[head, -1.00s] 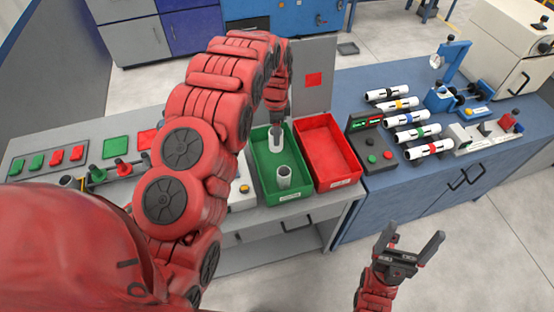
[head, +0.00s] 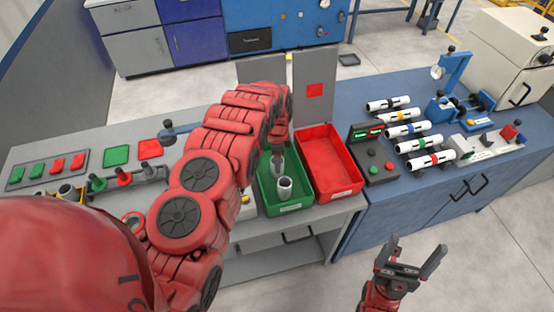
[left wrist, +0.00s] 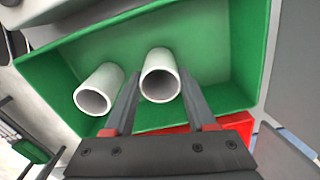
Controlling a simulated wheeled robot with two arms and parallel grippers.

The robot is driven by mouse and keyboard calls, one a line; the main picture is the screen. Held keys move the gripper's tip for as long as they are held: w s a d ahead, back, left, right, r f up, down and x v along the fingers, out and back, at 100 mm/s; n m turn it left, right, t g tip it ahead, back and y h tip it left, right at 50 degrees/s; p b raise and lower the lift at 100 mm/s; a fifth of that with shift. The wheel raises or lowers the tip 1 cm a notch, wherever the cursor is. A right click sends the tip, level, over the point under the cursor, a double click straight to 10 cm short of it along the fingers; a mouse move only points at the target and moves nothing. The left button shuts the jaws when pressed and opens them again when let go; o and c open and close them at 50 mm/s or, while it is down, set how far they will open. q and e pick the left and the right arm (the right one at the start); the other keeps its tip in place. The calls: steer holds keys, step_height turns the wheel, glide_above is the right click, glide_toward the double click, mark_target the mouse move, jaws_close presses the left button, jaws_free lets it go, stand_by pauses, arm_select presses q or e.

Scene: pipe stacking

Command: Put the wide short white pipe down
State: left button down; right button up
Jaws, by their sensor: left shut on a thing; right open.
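My left gripper (head: 279,148) reaches down into the green bin (head: 262,187). It is shut on a white pipe (head: 278,164), which is low inside the bin; whether its lower end touches the floor cannot be told. In the left wrist view the held pipe (left wrist: 160,76) sits between the two fingers, its open end facing the camera. A second white pipe (head: 285,188) stands upright in the bin nearer the front. In the left wrist view this other pipe (left wrist: 98,90) is just outside the left finger. My right gripper (head: 414,247) is open and empty, over the floor.
A red bin (head: 329,162) stands empty directly right of the green one. A control box (head: 373,150) with buttons is beside it. Several banded white pipes (head: 405,130) lie on the blue bench. Left of my left arm are coloured squares (head: 116,156) and knobs on the grey bench.

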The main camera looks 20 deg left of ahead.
arm_select(q)
steer(key=shift+f, duration=0.2)
steer(key=shift+c, duration=1.1)
jaws_free()
steer(key=shift+r, duration=0.2)
steer(key=shift+r+b, duration=0.35)
steer(key=shift+r, duration=0.4)
step_height(320, 180, up, 4)
steer(key=shift+w+f+b, duration=0.1)
steer(key=shift+f+b, duration=0.05)
steer(key=shift+b, duration=0.6)
step_height(320, 180, up, 7)
steer(key=p, duration=0.5)
